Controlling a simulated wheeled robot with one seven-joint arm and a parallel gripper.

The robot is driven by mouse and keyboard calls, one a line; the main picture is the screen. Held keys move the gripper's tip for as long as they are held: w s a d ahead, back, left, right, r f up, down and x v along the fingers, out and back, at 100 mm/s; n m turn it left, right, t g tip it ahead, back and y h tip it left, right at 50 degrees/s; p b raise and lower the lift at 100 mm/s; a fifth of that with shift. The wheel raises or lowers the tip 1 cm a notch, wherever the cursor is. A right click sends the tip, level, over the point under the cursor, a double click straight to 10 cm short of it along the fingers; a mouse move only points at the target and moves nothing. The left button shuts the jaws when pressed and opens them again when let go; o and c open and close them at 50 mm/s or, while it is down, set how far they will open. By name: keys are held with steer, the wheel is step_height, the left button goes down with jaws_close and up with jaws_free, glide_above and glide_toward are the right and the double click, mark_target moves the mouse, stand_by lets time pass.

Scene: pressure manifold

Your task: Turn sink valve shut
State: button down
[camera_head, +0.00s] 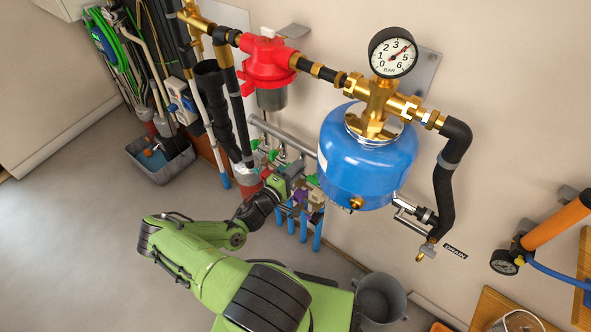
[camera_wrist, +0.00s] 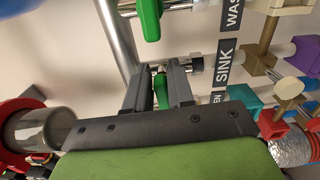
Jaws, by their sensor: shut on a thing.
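The sink valve's green handle (camera_wrist: 160,91) sits between the two dark fingers of my gripper (camera_wrist: 159,78) in the wrist view. The fingers are shut on it and hide its sides. The black SINK label (camera_wrist: 224,62) is on the wall plate just to the right of the valve. In the head view my gripper (camera_head: 289,176) is at the pipe manifold below the blue tank, and it hides the held handle there.
Another green valve handle (camera_wrist: 149,18) is close by, near the WASH-side label. Coloured fittings, including a purple one (camera_wrist: 307,50), crowd the right. A blue tank (camera_head: 366,160) hangs near my gripper. A grey bucket (camera_head: 381,298) stands on the floor.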

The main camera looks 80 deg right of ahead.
steer(key=shift+f+m, duration=0.1)
steer(key=shift+m, duration=0.2)
stand_by(0.4)
steer(key=c, duration=1.1)
jaws_free()
steer(key=shift+c, duration=0.2)
steer(key=p+v, duration=0.2)
steer(key=v, duration=1.3)
steer(key=shift+w+a, duration=0.2)
steer(key=shift+a, duration=0.15)
